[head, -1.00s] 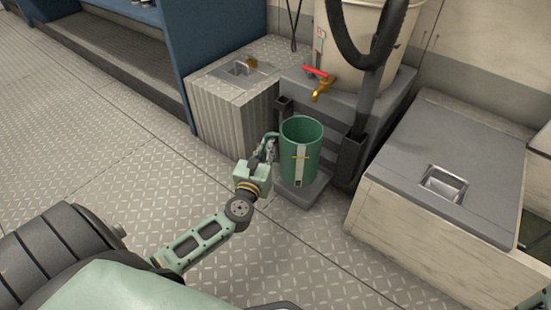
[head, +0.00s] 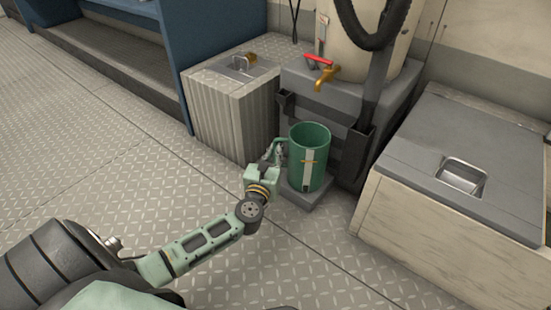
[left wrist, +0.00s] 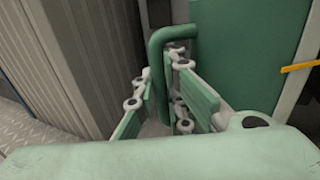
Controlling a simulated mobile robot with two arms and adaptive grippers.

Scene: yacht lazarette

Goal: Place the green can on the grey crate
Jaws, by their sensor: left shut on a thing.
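The green can (head: 309,157) is an upright, open-topped cylinder with a pale vertical stripe and a small yellow mark. It stands at or just above a low grey block (head: 303,202) beneath the tap; I cannot tell whether its base touches. My left gripper (head: 273,157) is at the can's left side, shut on its handle. In the left wrist view, the green handle loop (left wrist: 157,48) runs down between the fingers (left wrist: 160,80), with the can wall (left wrist: 235,60) to the right. I cannot tell which grey piece is the crate. My right gripper is not in view.
A pale tank (head: 365,40) with a red-handled brass tap (head: 322,72) stands on a grey stand behind the can. A ribbed locker (head: 225,115) is at left, a grey-lidded box (head: 470,165) at right. The front floor is open.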

